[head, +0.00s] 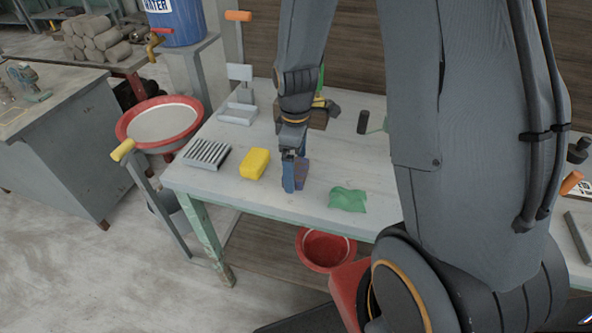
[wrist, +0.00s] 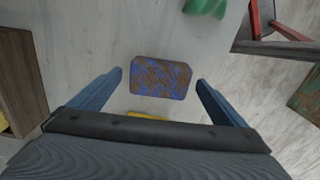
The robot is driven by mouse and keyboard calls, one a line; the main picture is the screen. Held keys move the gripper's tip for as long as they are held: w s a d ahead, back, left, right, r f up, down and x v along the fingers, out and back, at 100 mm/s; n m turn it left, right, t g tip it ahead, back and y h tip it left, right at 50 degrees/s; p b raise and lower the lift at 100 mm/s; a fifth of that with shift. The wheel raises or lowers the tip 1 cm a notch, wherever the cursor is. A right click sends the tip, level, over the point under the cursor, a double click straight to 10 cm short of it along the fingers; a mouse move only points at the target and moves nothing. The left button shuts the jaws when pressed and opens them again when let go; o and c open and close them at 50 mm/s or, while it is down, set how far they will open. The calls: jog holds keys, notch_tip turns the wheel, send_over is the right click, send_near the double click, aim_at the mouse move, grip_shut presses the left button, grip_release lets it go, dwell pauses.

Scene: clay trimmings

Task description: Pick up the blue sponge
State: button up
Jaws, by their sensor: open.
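The blue sponge (wrist: 160,78), a block mottled blue and brown, lies on the pale worktable (wrist: 85,45). In the wrist view it sits ahead of my gripper (wrist: 160,82), between the lines of the two blue fingers, with a gap on each side. In the head view the sponge (head: 301,170) is partly hidden behind a finger of my gripper (head: 293,178), which points down at the table. The gripper is open and holds nothing. I cannot tell exactly how high the fingertips are above the table.
A yellow sponge (head: 255,163) and a ribbed grey rack (head: 206,153) lie to the left. A crumpled green cloth (head: 348,199) lies to the right near the front edge. A wooden block (wrist: 20,80) stands at the left of the wrist view.

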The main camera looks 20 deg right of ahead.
aim_at(296, 167)
jog(key=shift+f, duration=0.75)
jog(key=c, duration=1.1)
jog(key=shift+r+b, duration=0.9)
jog(key=shift+r, duration=4.15)
jog(key=o, duration=0.3)
jog(key=shift+c, duration=1.1)
